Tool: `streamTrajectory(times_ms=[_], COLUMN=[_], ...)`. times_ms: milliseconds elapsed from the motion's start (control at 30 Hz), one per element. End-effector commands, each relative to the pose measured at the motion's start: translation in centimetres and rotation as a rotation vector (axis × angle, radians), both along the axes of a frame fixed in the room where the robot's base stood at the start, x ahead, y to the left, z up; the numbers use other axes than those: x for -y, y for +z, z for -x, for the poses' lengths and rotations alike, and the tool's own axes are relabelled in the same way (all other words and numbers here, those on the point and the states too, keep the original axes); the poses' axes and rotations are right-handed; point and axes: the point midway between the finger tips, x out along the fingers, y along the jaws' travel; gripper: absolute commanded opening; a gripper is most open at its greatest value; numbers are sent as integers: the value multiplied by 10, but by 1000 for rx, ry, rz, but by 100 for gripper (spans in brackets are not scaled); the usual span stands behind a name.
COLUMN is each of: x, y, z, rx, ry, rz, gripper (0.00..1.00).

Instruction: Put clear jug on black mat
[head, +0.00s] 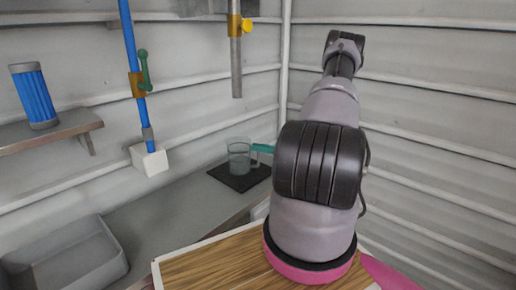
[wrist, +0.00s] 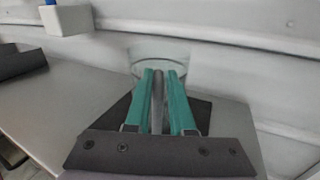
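The clear jug (head: 239,157) stands upright at the black mat (head: 226,179), over its middle, in the head view. Its base looks to be on the mat, though a small gap would be hard to see. Its handle faces right. My gripper (head: 262,148) reaches the handle from the right with teal fingers. In the wrist view my gripper (wrist: 161,75) has its fingers close together on either side of a grey upright strip, apparently the handle. The jug's rim (wrist: 160,52) shows beyond the fingertips, and the black mat (wrist: 200,112) lies below. The fingers hide most of the jug's body.
The grey counter (head: 150,215) has free room left of the mat. A grey bin (head: 70,258) is at the lower left. A blue pipe (head: 131,50) ends in a white block (head: 149,159). A grey pipe (head: 236,65) hangs above the jug. A blue cylinder (head: 34,95) stands on a shelf.

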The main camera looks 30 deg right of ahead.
Motion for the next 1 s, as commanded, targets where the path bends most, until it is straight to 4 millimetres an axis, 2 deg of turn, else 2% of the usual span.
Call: streamTrajectory(times_ms=[67,467,1000], x=[0,4,73], y=[0,3,3], z=[0,3,77], rx=[0,-1,0], ry=[0,-2,-3], rz=[0,-1,0], gripper=[47,47,47])
